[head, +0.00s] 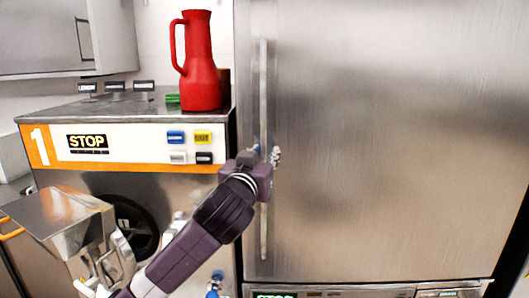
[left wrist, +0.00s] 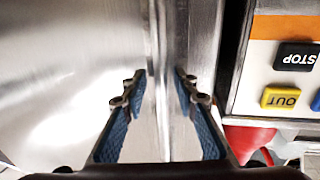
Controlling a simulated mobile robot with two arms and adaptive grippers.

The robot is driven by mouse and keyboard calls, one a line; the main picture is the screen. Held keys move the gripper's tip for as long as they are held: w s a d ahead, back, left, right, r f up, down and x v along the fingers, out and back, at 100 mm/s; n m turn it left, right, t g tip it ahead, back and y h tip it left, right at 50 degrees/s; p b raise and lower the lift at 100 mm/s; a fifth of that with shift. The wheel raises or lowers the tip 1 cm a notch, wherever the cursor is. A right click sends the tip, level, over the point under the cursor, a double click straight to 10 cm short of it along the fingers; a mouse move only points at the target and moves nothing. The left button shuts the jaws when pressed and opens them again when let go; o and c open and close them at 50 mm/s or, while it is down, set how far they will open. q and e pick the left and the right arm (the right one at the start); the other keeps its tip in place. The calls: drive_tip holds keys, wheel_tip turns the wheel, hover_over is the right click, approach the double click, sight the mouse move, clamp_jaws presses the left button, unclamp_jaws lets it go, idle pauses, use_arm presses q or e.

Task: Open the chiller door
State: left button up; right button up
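The chiller door (head: 400,130) is a large brushed steel panel filling the right of the head view, and it looks shut. Its long vertical bar handle (head: 263,85) runs along the door's left edge. My left gripper (head: 265,154) is at the middle of this handle. In the left wrist view the handle (left wrist: 166,30) runs between the two blue-padded fingers of my left gripper (left wrist: 161,80). The fingers are spread around the bar, with a visible gap on each side. My right gripper is not in view.
A batch freezer (head: 130,142) with an orange and white STOP panel stands close to the left of the chiller. A red jug (head: 201,65) stands on its top. A steel hopper (head: 65,215) juts out at lower left. A wall cabinet (head: 60,35) hangs at upper left.

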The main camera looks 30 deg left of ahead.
use_arm(q)
clamp_jaws()
drive_tip(key=shift+f, duration=0.1)
idle(0.4)
